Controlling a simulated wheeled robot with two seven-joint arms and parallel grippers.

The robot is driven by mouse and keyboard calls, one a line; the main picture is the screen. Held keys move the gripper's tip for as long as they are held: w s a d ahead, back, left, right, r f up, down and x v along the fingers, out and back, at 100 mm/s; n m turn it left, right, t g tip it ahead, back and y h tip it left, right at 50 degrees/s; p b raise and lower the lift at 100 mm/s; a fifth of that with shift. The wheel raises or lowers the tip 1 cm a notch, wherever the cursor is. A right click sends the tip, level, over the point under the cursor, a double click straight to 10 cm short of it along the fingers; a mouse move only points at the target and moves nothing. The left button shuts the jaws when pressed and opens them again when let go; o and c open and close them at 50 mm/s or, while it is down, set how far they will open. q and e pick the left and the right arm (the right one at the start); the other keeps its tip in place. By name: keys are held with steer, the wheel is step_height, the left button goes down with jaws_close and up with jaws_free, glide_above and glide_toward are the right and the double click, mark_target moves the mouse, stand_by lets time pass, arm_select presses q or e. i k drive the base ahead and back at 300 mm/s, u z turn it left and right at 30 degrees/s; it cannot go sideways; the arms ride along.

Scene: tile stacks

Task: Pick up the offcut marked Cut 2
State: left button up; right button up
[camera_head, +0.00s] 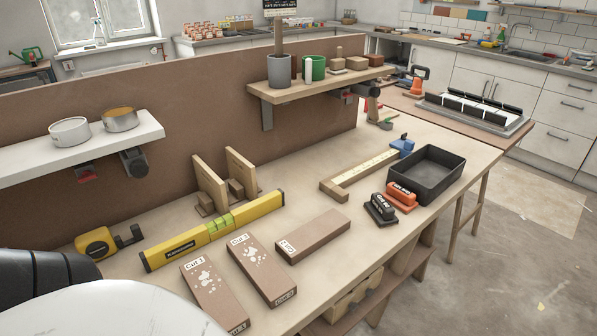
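Three brown offcuts lie flat on the workbench (330,275), near its front edge. The right one (318,233) lies at a slant, with a white label at its left end; the turned lettering seems to read Cut 2, but it is small. Neither of my grippers is in view.
A yellow level (185,243) lies behind the offcuts, with a tape measure (97,242) at left. A wooden square (355,177), black tray (428,173), orange tool (402,196) and black tool (381,210) stand to the right. Two shelves overhang the back.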

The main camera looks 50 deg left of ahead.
mark_target(297, 245)
steer(key=z, duration=0.85)
steer(key=i, duration=0.7)
steer(key=u, duration=3.2)
steer(key=k, duration=1.1)
steer(key=u, duration=0.6)
steer(key=i, duration=0.55)
steer(key=z, duration=0.2)
